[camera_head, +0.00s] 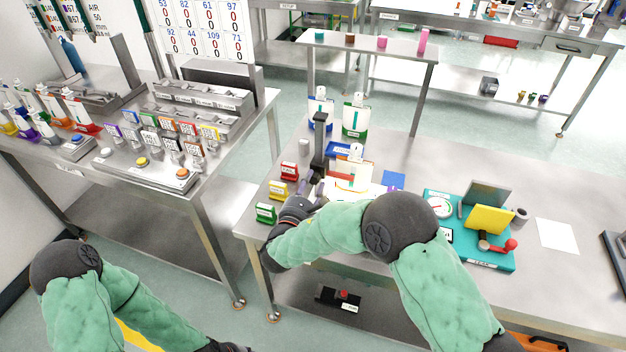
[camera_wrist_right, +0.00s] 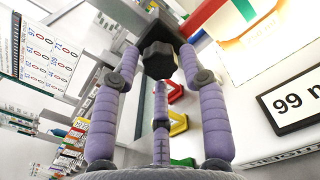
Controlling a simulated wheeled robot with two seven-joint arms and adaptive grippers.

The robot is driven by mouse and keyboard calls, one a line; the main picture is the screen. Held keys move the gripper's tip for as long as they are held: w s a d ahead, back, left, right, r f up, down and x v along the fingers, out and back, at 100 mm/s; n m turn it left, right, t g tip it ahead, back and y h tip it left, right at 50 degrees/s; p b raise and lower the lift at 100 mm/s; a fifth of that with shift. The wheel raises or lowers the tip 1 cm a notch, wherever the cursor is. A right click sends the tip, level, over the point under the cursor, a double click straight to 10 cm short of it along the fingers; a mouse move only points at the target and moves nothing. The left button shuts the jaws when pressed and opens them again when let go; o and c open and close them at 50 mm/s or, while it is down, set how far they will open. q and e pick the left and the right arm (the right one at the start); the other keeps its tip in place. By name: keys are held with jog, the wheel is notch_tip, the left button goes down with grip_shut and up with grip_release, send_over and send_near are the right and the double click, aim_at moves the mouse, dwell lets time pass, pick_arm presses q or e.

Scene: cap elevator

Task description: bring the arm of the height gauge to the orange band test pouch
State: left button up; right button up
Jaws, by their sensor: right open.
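The height gauge (camera_head: 319,145) is a dark upright column on the middle table. The orange band test pouch (camera_head: 362,176), white with an orange band, stands just right of it; part of a banded pouch also shows in the right wrist view (camera_wrist_right: 250,22). My right gripper (camera_head: 312,188) is at the gauge's front, below the pouch's left side. In the right wrist view its purple fingers (camera_wrist_right: 160,68) are open around a black knob (camera_wrist_right: 158,60); I cannot tell whether they touch it.
Red (camera_head: 289,171), yellow (camera_head: 278,189) and green (camera_head: 265,213) blocks stand left of the gripper. Green-band (camera_head: 355,120) and blue-band (camera_head: 320,106) pouches stand behind. A teal tray (camera_head: 482,258) lies right.

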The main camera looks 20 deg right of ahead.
jog(key=v, duration=0.9)
jog(key=shift+s+a, duration=0.2)
jog(key=shift+s, duration=0.05)
